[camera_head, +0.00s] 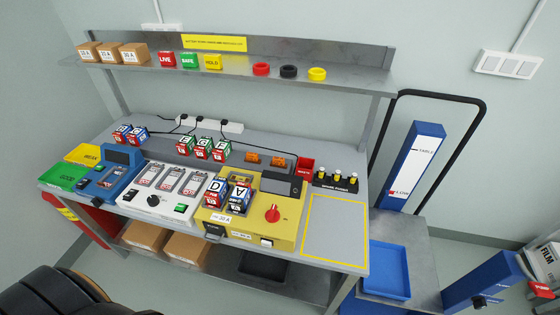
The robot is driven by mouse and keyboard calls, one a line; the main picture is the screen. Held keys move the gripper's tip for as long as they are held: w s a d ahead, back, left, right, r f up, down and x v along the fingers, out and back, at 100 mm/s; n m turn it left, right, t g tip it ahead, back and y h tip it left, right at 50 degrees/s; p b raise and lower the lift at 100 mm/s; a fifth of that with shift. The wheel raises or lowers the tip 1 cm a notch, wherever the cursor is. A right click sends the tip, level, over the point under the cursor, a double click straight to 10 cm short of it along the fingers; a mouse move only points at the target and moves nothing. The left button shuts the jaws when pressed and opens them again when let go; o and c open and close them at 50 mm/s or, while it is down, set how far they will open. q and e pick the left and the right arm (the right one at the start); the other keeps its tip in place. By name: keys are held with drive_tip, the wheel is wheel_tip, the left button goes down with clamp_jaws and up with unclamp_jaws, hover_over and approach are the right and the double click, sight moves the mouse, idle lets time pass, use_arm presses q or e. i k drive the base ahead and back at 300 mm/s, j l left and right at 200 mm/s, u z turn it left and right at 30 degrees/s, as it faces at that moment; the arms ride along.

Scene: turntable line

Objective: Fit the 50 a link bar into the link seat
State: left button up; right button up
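No part is clearly readable as the 50 A link bar. Three small cardboard boxes (108,52) with amp labels stand on the upper shelf; their figures are too small to read surely. Two small orange pieces (264,160) lie at the back of the bench. A yellow unit (250,224) with a red knob (272,214) and a small amp label stands on the bench. Lettered blocks (214,192) at its left part hide some of its top, and I cannot make out the link seat. Neither gripper is in view.
A white unit (132,198) with several slots and a blue unit (92,190) stand left of the yellow one. More lettered blocks (203,148) sit behind. A yellow-outlined area (335,230) at the right is bare. A blue tray (388,270) is beyond it.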

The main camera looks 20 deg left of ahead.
sight(288, 191)
drive_tip(key=k+j+z, duration=0.15)
drive_tip(key=k+j, duration=0.15)
drive_tip(key=k, duration=0.2)
drive_tip(key=k+j+z, duration=0.1)
drive_tip(key=k+j, duration=0.15)
drive_tip(key=k, duration=0.25)
